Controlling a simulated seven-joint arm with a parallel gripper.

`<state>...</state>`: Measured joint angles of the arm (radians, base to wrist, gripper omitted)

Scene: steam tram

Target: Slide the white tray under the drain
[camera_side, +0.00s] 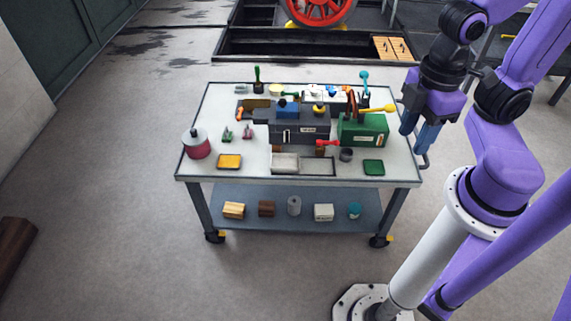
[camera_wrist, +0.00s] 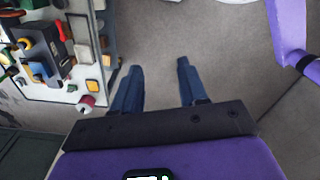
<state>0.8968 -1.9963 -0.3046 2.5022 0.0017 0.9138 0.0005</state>
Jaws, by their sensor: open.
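The white tray (camera_side: 284,163) lies at the front middle of the cart top, in the left part of a dark-edged frame. The right part of the frame (camera_side: 318,167) looks empty. A red-handled fitting (camera_side: 326,144), perhaps the drain, sits on the front of the dark grey machine (camera_side: 299,128), above and right of the tray. The outlet itself is too small to tell. My gripper (camera_side: 419,134) is open and empty by the cart's right edge, well right of the tray. In the wrist view its two blue fingers (camera_wrist: 160,84) are apart with only floor between them.
On the cart top (camera_side: 205,111) are a red can (camera_side: 197,146), a yellow tray (camera_side: 229,161), a green tray (camera_side: 373,167), a dark cup (camera_side: 346,154) and a green box (camera_side: 362,130). Several blocks stand on the lower shelf (camera_side: 270,220). Floor in front is clear.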

